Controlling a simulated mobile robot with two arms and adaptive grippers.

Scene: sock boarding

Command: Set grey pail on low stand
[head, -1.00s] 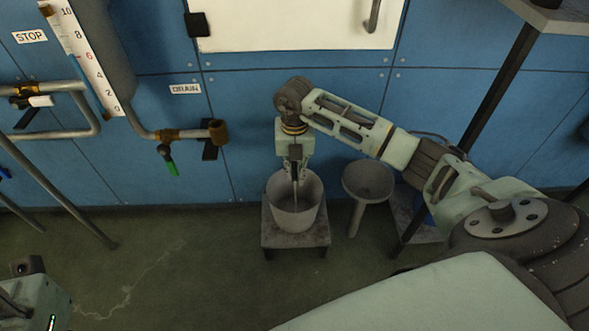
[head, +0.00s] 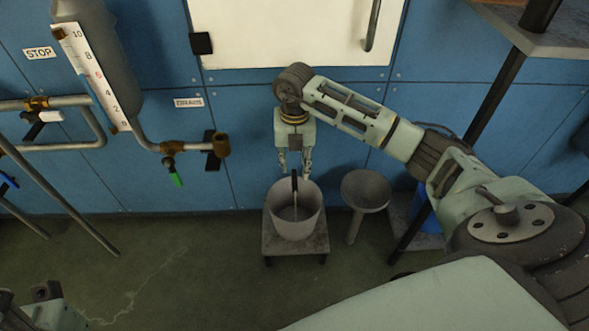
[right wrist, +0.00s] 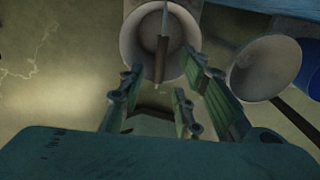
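The grey pail (head: 308,222) sits upright on the low stand (head: 310,247), a small square grey table on the floor by the blue wall. Its handle, with a dark grip (head: 294,186), crosses the pail's opening and also shows in the right wrist view (right wrist: 161,62). My right gripper (head: 295,176) is just above the pail, pointing down, with its fingers spread apart on either side of the grip. In the right wrist view the open fingers stand clear of the grip. Only part of my left arm shows at the lower left; its fingers are out of view.
A grey funnel-shaped bowl on a leg (head: 367,188) stands just right of the low stand. Behind it are a blue object (head: 424,210) and a dark table leg (head: 485,110). Pipes with a green valve lever (head: 177,180) are at left. The floor left of the stand is clear.

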